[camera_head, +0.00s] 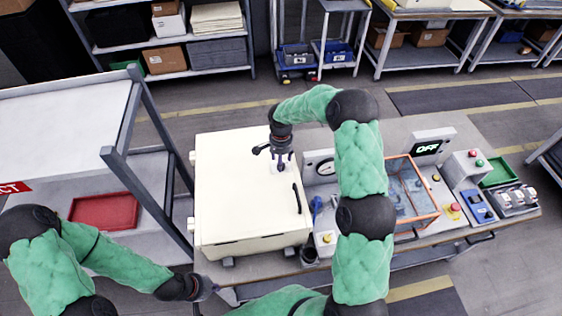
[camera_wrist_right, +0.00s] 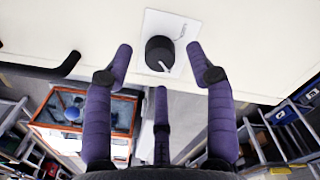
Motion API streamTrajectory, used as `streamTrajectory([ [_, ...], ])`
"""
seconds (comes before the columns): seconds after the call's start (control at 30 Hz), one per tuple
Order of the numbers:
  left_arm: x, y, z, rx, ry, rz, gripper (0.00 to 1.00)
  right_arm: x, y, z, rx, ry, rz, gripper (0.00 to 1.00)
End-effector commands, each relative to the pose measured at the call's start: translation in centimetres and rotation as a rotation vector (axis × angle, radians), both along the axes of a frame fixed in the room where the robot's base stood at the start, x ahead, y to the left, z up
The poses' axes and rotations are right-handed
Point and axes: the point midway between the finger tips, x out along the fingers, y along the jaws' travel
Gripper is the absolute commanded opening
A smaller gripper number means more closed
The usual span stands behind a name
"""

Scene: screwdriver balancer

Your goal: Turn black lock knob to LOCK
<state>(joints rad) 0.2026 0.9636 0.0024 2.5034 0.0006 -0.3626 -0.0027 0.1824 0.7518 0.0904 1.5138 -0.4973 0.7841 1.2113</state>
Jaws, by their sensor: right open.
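The black lock knob (camera_wrist_right: 158,54) sits on a small white plate (camera_wrist_right: 178,22) on the front of the cream cabinet (camera_head: 240,180). A white mark on the knob points to the lower right in the right wrist view; the plate's small lettering is unreadable. My right gripper (camera_head: 283,161) is open at the cabinet's front, and its purple fingers (camera_wrist_right: 159,62) spread to either side of the knob in the wrist view. I see no finger closed on the knob. In the head view the gripper hides the knob. My left gripper (camera_head: 206,288) is low beside the cabinet, its fingers unclear.
A black handle (camera_head: 297,198) stands out from the cabinet near the knob. A grey-framed rack with a red tray (camera_head: 105,211) stands left.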

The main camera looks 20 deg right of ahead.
Motion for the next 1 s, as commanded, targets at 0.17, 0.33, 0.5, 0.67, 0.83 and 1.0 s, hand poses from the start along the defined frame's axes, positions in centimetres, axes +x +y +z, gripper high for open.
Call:
streamTrajectory([
  [0.17, 0.0, 0.0, 0.2, 0.000, 0.000, 0.000, 0.00, 0.0, 0.0, -1.5, 0.000, 0.001, -0.001, 0.56],
  [0.33, 0.0, 0.0, 0.2, 0.000, 0.000, 0.000, 0.00, 0.0, 0.0, -1.9, 0.001, -0.001, -0.001, 0.56],
  [0.5, 0.0, 0.0, 0.2, 0.000, 0.000, 0.000, 0.00, 0.0, 0.0, -1.9, 0.001, -0.001, -0.001, 0.56],
  [0.67, 0.0, 0.0, 0.2, 0.000, 0.000, 0.000, 0.00, 0.0, 0.0, -1.9, 0.001, -0.001, -0.001, 0.14],
  [0.83, 0.0, 0.0, 0.2, 0.000, 0.000, 0.000, 0.00, 0.0, 0.0, -1.9, 0.000, 0.000, 0.000, 0.00],
  [1.0, 0.0, 0.0, 0.0, 0.000, 0.000, 0.000, 0.00, 0.0, 0.0, -1.9, 0.000, 0.000, 0.014, 0.00],
])
